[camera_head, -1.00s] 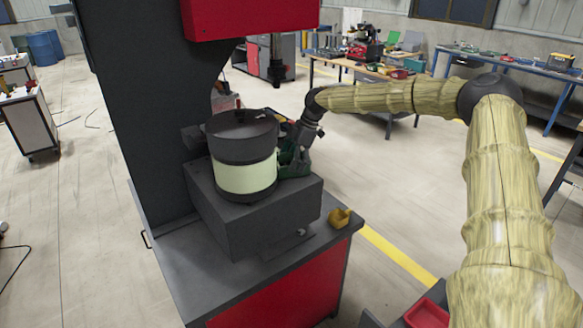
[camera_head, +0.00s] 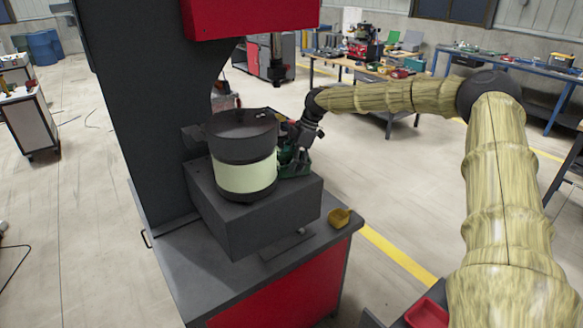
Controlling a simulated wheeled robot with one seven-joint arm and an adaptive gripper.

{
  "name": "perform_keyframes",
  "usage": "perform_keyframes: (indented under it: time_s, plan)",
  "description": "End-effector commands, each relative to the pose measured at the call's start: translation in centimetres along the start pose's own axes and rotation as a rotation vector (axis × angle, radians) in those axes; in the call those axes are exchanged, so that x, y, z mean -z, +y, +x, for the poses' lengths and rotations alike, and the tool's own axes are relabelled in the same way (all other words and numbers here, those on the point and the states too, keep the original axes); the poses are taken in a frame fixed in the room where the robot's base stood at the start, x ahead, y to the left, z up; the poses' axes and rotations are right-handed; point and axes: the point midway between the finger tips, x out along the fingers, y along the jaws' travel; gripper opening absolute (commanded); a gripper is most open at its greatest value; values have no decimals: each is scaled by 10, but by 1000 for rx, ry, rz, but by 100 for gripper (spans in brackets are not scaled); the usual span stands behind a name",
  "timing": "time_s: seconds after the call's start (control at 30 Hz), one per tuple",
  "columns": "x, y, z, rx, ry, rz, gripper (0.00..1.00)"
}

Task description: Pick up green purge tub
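The green tub (camera_head: 297,169) sits on the dark grey block of the machine, just right of the bowl feeder. The feeder and my wrist hide part of it. My gripper (camera_head: 297,148) reaches down at the tub from the upper right, its end right at the tub's top. The fingers are small, dark and partly hidden behind the feeder bowl. I cannot tell whether they are open or closed, or whether they touch the tub.
The bowl feeder (camera_head: 245,172), a dark drum with a pale band, stands close left of the tub. The machine column (camera_head: 135,120) rises behind it. A small yellow scoop (camera_head: 339,217) lies at the cabinet top's right corner. A red tray (camera_head: 428,313) is at the bottom right.

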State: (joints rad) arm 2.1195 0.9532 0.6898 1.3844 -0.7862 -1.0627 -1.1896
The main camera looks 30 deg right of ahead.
Motion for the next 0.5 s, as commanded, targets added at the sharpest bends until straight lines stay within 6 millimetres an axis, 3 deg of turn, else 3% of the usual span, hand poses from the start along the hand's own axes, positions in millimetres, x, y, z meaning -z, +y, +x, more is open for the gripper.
perform_keyframes:
  time_s: [0.03, 0.13, 0.27, 0.5]
  plan:
    - [0, 0, 0, 0, 0, 0, 67]
    - [0, 0, 0, 0, 0, 0, 49]
    - [0, 0, 0, 0, 0, 0, 44]
    - [0, 0, -1, 0, 0, 0, 44]
